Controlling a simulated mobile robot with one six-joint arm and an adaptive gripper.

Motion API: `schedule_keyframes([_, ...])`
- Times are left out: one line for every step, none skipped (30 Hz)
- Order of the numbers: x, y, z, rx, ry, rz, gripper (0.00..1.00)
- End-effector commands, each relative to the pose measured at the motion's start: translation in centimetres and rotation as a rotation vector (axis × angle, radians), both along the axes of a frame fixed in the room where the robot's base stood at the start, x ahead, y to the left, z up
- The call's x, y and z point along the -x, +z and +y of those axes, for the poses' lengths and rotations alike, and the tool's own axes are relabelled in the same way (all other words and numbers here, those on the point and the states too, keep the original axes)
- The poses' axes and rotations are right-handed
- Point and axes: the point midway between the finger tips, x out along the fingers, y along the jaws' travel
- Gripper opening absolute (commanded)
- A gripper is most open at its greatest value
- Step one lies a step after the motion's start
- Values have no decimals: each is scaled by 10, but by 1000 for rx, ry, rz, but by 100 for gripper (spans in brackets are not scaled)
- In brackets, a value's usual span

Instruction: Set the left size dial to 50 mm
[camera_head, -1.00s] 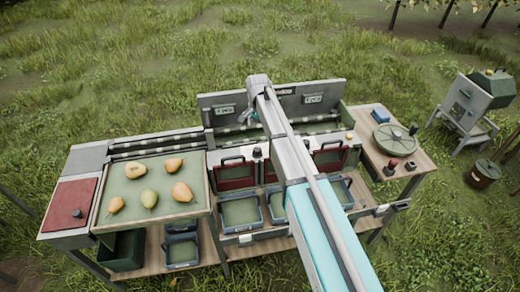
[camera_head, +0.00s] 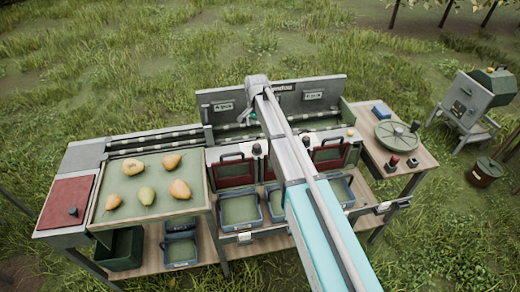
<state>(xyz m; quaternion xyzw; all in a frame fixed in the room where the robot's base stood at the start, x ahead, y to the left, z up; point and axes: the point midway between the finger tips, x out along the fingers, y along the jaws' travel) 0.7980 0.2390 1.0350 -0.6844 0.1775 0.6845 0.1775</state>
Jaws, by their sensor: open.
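The sorting bench has an upright grey back panel (camera_head: 335,83) with two small label plates, the left one (camera_head: 223,106) and the right one (camera_head: 313,96). Their markings are too small to read. I cannot tell whether either is a size dial, and my arm covers the middle of the bench. My gripper (camera_head: 252,116) shows only as a small part below the arm's far end, in front of the panel. It is open, with nothing seen in it.
Several pears (camera_head: 147,195) lie on the green tray (camera_head: 175,206) at left. Blue-grey bins (camera_head: 240,208) stand on the shelf below red-fronted gates (camera_head: 236,172). A wooden side table (camera_head: 375,155) at right holds a round green lid (camera_head: 397,134) and knobs.

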Motion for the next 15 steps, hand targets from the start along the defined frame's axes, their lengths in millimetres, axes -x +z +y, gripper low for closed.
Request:
schedule_keyframes([0, -8, 0, 0, 0, 0, 87])
schedule_keyframes([0, -11, 0, 0, 0, 0, 87])
schedule_keyframes([0, -14, 0, 0, 0, 0, 87])
schedule_keyframes([0, -16, 0, 0, 0, 0, 87])
schedule_keyframes([0, -18, 0, 0, 0, 0, 87])
schedule_keyframes([0, -21, 0, 0, 1, 0, 87])
schedule_keyframes([0, -23, 0, 0, 1, 0, 87])
schedule_keyframes([0, -26, 0, 0, 1, 0, 87])
schedule_keyframes([0, -29, 1, 0, 1, 0, 87])
schedule_keyframes([0, -31, 1, 0, 1, 0, 87])
schedule_keyframes([0, -33, 1, 0, 1, 0, 87])
schedule_keyframes([0, -36, 1, 0, 1, 0, 87])
schedule_keyframes([0, -39, 1, 0, 1, 0, 87])
schedule_keyframes([0, -41, 1, 0, 1, 0, 87])
schedule_keyframes([0, -44, 1, 0, 1, 0, 87])
